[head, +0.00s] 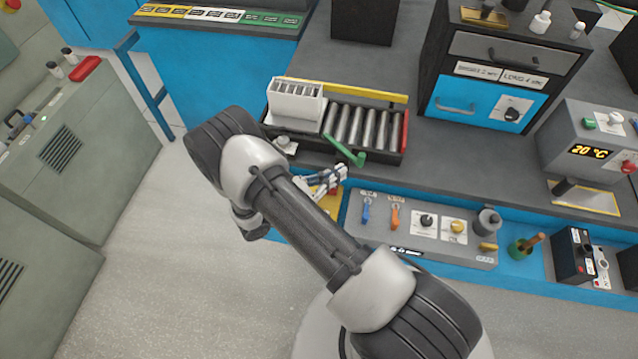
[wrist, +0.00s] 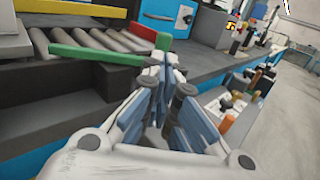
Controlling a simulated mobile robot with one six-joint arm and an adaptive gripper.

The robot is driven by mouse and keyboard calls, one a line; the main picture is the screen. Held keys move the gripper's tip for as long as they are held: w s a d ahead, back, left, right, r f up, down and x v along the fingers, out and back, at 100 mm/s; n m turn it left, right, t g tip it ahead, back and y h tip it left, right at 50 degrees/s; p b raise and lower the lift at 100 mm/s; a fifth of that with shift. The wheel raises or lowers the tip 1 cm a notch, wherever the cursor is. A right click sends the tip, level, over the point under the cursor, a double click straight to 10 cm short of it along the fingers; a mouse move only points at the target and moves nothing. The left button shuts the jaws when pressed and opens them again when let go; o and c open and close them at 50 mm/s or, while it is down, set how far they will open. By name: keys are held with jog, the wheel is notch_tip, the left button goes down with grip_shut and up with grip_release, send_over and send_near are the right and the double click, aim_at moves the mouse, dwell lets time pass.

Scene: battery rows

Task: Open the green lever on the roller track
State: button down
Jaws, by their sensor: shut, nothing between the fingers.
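The green lever (head: 343,149) sits at the front edge of the roller track (head: 362,128), slanting across it with its handle end toward the right. In the wrist view the green lever (wrist: 100,55) runs along the front of the rollers (wrist: 95,40), with its thicker end just beyond my fingertips. My gripper (head: 340,175) is shut and empty, just in front of and below the lever's handle end. In the wrist view my gripper (wrist: 165,75) has its fingertips close to the lever; I cannot tell whether they touch it.
A white slotted box (head: 297,103) stands on the left of the track. A red bar (head: 405,130) closes its right end and a yellow rail (head: 345,90) runs behind. A panel with blue and orange levers (head: 395,215) lies in front, right of my gripper.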

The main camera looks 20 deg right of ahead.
aim_at(360, 164)
jog(key=shift+x, duration=1.95)
jog(key=shift+s+d+b, duration=0.1)
jog(key=shift+d+b, duration=0.5)
jog(key=shift+d, duration=0.85)
jog(key=shift+a, duration=0.1)
jog(key=shift+s+a, duration=0.1)
jog(key=shift+a, duration=0.2)
jog(key=s+a, duration=0.7)
jog(key=a, duration=0.4)
jog(key=shift+s+p, duration=0.2)
jog(key=shift+p, duration=0.25)
jog(key=shift+a+f, duration=0.15)
